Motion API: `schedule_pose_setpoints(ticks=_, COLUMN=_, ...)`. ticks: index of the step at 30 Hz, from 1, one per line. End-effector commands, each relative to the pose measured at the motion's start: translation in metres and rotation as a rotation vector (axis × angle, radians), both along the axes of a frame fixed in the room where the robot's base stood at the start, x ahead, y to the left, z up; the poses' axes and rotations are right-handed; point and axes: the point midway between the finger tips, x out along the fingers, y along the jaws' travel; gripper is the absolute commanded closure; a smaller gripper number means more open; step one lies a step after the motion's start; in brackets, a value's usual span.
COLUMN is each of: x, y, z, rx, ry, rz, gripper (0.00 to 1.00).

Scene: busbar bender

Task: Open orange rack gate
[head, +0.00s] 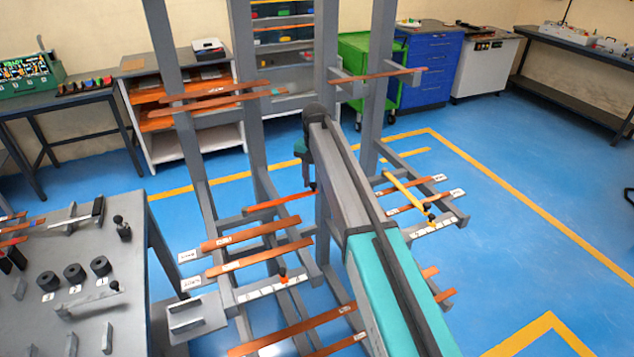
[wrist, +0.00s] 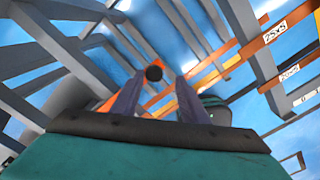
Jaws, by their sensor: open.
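My gripper (wrist: 160,88) is open. In the wrist view its two fingers lie on either side of a black round knob (wrist: 153,73), and I cannot tell whether they touch it. An orange bar (wrist: 104,104), seemingly the orange gate, shows beside and below the fingers. In the head view the bright orange bar (head: 279,202) runs across the left rack bay, its right end below the end of my arm. A small black-topped orange piece (head: 283,277) stands at the labelled front rail of that bay. My fingers are too small to make out in the head view.
Grey rack posts (head: 383,85) and arms surround my gripper closely. Copper bars (head: 260,259) lie on the rack, and a yellow gate (head: 405,190) crosses the right bay. A grey bench (head: 90,335) stands at left. Blue floor (head: 530,240) is clear at right.

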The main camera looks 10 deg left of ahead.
Motion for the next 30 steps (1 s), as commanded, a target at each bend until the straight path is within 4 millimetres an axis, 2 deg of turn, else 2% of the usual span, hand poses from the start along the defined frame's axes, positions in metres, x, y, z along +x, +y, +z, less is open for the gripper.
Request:
schedule_pose_setpoints(ticks=5, x=0.001, y=0.001, z=0.008, rx=0.001, ry=-0.001, rz=0.000, gripper=0.60)
schedule_pose_setpoints(ticks=11, x=0.001, y=0.001, z=0.030, rx=0.002, ry=-0.002, rz=0.000, gripper=0.60)
schedule_pose_setpoints(ticks=30, x=0.003, y=0.001, z=0.118, rx=-0.001, ry=-0.002, rz=0.000, gripper=0.60)
